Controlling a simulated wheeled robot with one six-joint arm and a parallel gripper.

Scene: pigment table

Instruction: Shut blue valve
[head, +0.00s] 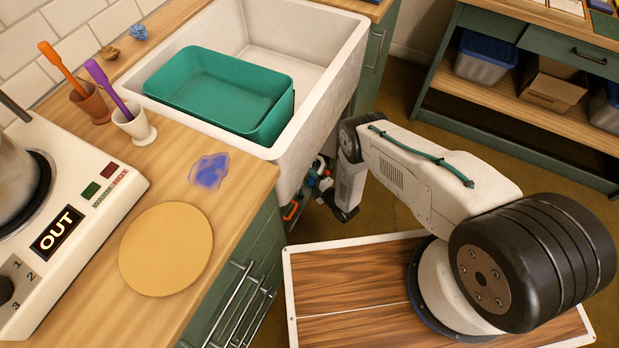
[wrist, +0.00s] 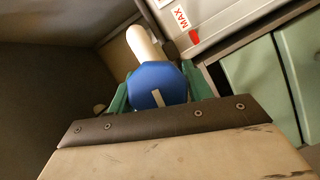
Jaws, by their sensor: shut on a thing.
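The blue valve (wrist: 155,84) shows in the wrist view as a round blue knob with a pale stripe on its face. A white stem or pipe (wrist: 143,45) runs behind it. The green fingers of my gripper (wrist: 158,92) are on both sides of the knob and shut on it. In the head view my arm reaches down beside the sink, where small coloured parts (head: 318,181) show; I cannot make out the blue valve there.
The white sink (head: 300,112) with a green basin (head: 222,88) stands above the reach of my arm. An orange part (head: 290,211) is low by the cabinet. In the wrist view a pale box with a MAX label (wrist: 181,18) is close behind the knob, with green panels (wrist: 262,80) at right.

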